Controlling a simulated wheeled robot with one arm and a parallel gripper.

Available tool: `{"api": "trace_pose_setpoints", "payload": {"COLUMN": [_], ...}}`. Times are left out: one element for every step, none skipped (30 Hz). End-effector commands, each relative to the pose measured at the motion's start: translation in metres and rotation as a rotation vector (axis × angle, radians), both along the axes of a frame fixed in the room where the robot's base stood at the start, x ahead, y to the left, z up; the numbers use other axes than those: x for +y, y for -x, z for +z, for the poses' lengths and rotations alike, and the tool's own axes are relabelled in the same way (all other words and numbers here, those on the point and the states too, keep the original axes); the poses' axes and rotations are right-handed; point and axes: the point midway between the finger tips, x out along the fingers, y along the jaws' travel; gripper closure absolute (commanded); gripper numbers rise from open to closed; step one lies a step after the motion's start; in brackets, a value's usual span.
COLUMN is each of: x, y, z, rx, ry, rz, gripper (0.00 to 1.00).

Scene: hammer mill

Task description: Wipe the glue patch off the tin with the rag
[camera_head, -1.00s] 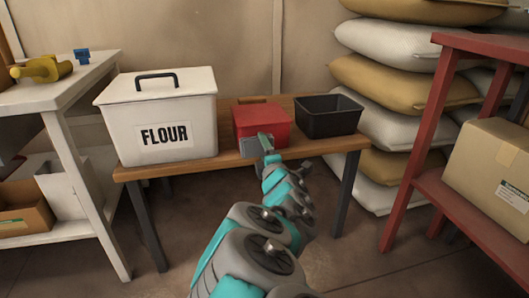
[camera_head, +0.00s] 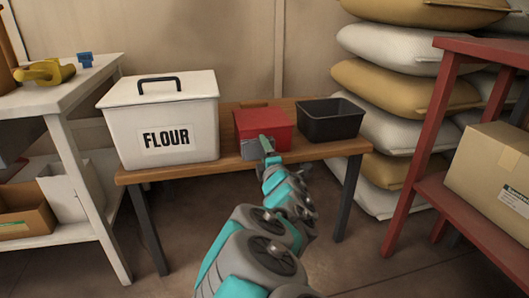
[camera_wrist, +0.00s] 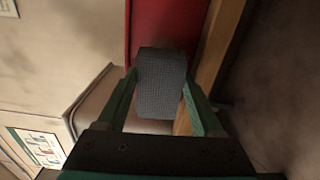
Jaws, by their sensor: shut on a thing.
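A white lidded container marked FLOUR (camera_head: 190,108), with a dark handle, stands at the left of the wooden bench. A red box (camera_head: 262,122) stands beside it on the bench; it also shows at the top of the wrist view (camera_wrist: 165,20). I cannot tell for sure which one is the tin. My gripper (camera_head: 261,148) is in front of the red box, low by the bench's front edge. It is shut on a grey woven rag (camera_wrist: 160,85), held as a small block between the fingers. I see no clear glue patch; the gripper and rag hide part of the red box's front.
A dark open bin (camera_head: 331,120) stands at the bench's right. The wooden bench (camera_head: 148,176) has a narrow free strip along its front. A white table (camera_head: 60,97) is at the left, a red shelf (camera_head: 425,150) at the right. Stacked sacks (camera_head: 390,125) stand behind.

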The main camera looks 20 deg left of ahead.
Motion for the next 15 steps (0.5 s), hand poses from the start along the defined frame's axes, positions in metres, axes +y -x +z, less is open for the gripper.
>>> {"api": "trace_pose_setpoints", "payload": {"x": [0.0004, 0.0007, 0.0011, 0.0015, 0.0016, 0.0021, 0.0023, 0.0026, 0.0029, 0.0032, 0.0034, 0.0036, 0.0038, 0.004, 0.0042], "y": [-0.001, -0.0013, -0.002, -0.0024, -0.0029, -0.0034, -0.0038, -0.0043, -0.0049, -0.0054, -0.0059, -0.0065, -0.007, -0.0075, -0.0082], "z": [0.0, 0.0, 0.0, 0.0001, 0.0, -0.0001, -0.0001, -0.0002, -0.0002, -0.0003, -0.0003, -0.0003, -0.0004, -0.0004, -0.0005], "rx": [0.0, 0.0, 0.0, 0.0, 0.0, 0.0, 0.0, 0.0, 0.0, 0.0, 0.0, 0.0, 0.0, 0.0, 0.0], "ry": [0.0, 0.0, 0.0, 0.0, 0.0, 0.0, 0.0, 0.0, 0.0, 0.0, 0.0, 0.0, 0.0, 0.0, 0.0], "rz": [0.0, 0.0, 0.0, 0.0, 0.0, 0.0, 0.0, 0.0, 0.0, 0.0, 0.0, 0.0, 0.0, 0.0, -0.001], "gripper": [0.77, 0.77, 0.77, 0.77, 0.77, 0.77, 0.77, 0.77, 0.77, 0.77, 0.77, 0.77, 0.77, 0.77, 0.77]}}
